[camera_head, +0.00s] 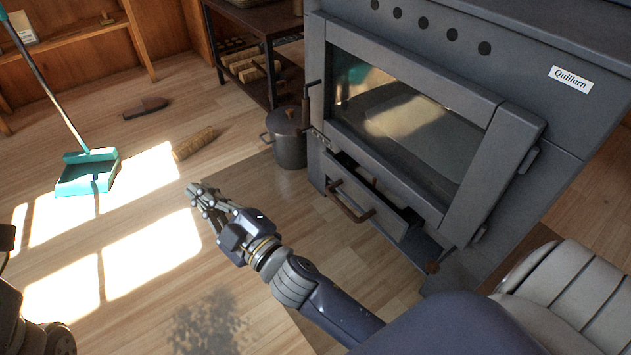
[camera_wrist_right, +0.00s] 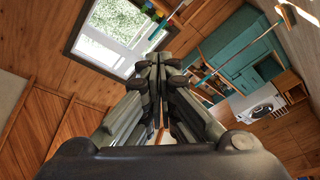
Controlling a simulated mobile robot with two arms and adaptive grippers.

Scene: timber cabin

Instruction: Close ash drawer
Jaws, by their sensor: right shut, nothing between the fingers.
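The ash drawer (camera_head: 369,204) is in the grey stove (camera_head: 408,50), below its glass door. It stands partly pulled out, and its open top shows. A brown bar handle (camera_head: 347,206) is on its front. My right gripper (camera_head: 196,190) is shut and empty, well to the left of the drawer and apart from it. In the right wrist view its fingers (camera_wrist_right: 161,75) are together, with the window and walls behind them and no drawer in sight. Dark parts of mine show at the lower left edge of the head view; my left gripper cannot be made out there.
A lidded pot (camera_head: 289,140) stands on the floor left of the stove. A teal dustpan (camera_head: 88,174), a log (camera_head: 194,143) and a brush (camera_head: 145,107) lie farther left. Floor between gripper and drawer is clear.

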